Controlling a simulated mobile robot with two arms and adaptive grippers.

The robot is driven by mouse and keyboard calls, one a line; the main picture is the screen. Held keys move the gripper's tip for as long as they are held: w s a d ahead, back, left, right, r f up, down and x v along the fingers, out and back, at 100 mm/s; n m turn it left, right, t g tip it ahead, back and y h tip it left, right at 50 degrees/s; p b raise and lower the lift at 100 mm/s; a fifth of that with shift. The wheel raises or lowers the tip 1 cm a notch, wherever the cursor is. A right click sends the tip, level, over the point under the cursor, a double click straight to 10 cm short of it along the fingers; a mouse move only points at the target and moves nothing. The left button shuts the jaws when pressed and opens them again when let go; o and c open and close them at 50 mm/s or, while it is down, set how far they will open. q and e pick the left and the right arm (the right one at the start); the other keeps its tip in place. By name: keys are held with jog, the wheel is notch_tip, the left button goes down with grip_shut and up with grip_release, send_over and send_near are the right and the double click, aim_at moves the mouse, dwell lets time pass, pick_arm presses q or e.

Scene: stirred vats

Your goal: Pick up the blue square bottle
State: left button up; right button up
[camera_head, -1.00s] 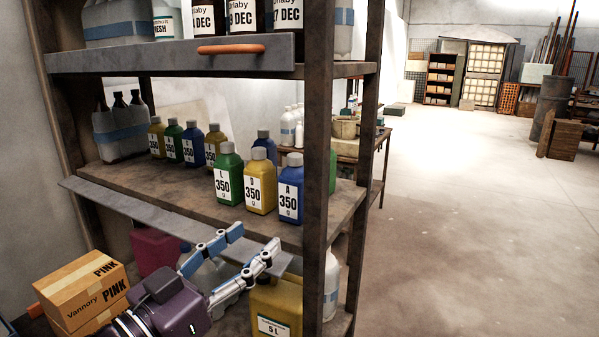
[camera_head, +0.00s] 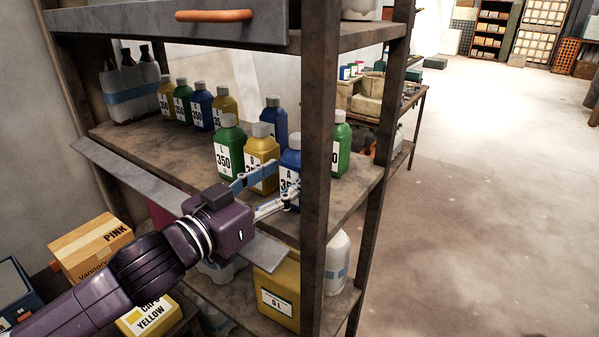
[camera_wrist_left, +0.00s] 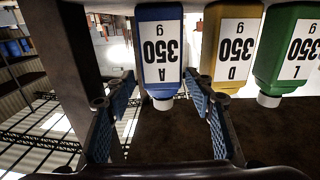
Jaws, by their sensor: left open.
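The blue square bottle (camera_head: 290,163) with a grey cap and a white "A 350" label stands upright at the front right of the middle shelf, by the post. My left gripper (camera_head: 267,190) is open in front of it, and its fingers hide the bottle's lower part in the head view. In the left wrist view, which is upside down, the blue bottle (camera_wrist_left: 160,45) shows between the two spread fingers, towards their tips. I cannot tell whether a finger touches it. My right gripper is not in view.
A yellow bottle (camera_head: 262,150) and a green bottle (camera_head: 229,150) stand close to its left. Another blue bottle (camera_head: 273,122) stands behind. The shelf post (camera_head: 316,130) is close on the right. A grey shelf lip (camera_head: 120,170) runs below my gripper.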

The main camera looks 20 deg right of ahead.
aim_at(289, 172)
pick_arm(q)
jog(key=p+x, duration=0.1)
jog(key=x, duration=0.3)
jog(key=shift+w+d+p, duration=0.1)
jog(key=shift+w+p, duration=0.15)
jog(key=shift+p, duration=0.05)
jog(key=shift+w+d+f, duration=0.1)
jog(key=shift+w+d, duration=0.1)
jog(key=shift+d, duration=0.1)
jog(key=c, duration=1.2)
jog(key=shift+c, duration=0.2)
